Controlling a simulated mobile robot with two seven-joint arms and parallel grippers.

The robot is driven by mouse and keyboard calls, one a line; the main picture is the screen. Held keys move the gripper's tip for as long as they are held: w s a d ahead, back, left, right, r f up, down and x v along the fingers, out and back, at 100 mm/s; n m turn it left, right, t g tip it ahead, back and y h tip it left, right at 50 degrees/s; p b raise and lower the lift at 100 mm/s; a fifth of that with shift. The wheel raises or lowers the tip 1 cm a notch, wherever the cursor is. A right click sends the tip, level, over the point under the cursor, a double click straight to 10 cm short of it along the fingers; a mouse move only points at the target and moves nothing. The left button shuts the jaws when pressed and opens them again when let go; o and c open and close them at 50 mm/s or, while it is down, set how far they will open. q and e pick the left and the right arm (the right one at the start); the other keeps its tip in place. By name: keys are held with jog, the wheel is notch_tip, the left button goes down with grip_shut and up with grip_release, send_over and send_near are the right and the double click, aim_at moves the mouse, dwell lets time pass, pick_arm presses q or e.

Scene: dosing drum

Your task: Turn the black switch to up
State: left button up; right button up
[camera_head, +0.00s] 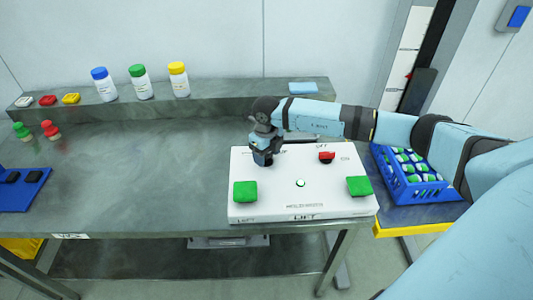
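A white control box (300,209) lies on the grey table, with a green button (245,191) at its front left and another green button (359,186) at its right. A red switch (326,157) sits near its back edge, right of the middle, beside small lettering. My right gripper (262,157) points down at the box's back left. A dark shape shows at its fingertips; I cannot tell the black switch from the fingers there. The switch's setting is hidden, and I cannot tell whether the fingers are closed on it. My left gripper is not in view.
Bottles with blue (104,84), green (141,82) and yellow (179,80) caps stand on the back ledge. A blue crate (407,187) of green-and-white items is right of the box. A blue tray (22,189) lies at far left. The table's middle left is clear.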

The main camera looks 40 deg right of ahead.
aim_at(266, 155)
jog(key=o, duration=0.3)
jog(key=shift+r, duration=0.15)
notch_tip(266, 155, up, 14)
jog(key=shift+f+b, duration=0.2)
jog(key=shift+b, duration=0.55)
jog(key=shift+a, duration=0.1)
